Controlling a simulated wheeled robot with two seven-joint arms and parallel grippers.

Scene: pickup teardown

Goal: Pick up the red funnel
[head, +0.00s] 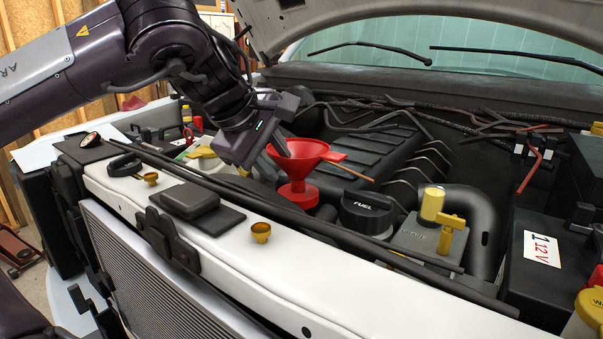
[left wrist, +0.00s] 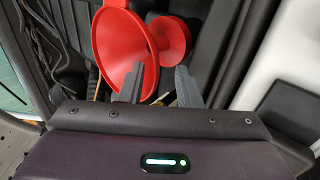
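The red funnel (head: 299,193) stands upright in the engine bay, just behind the front crossmember, with its wide mouth up and a tab at its right. My left gripper (head: 280,150) reaches in from the upper left, with a finger at the left side of the funnel's mouth. In the left wrist view the funnel (left wrist: 118,40) lies just beyond my left gripper (left wrist: 158,78). Its two grey fingers stand apart, one overlapping the funnel's mouth and the other near its outer side. I cannot tell whether they touch it. My right gripper is not in view.
A black fuel cap (head: 366,212) stands right of the funnel, and a yellow-handled valve (head: 437,215) farther right. The white crossmember (head: 330,268) runs in front, with a small brass cup (head: 261,232) on it. A 12V battery (head: 560,265) is at right.

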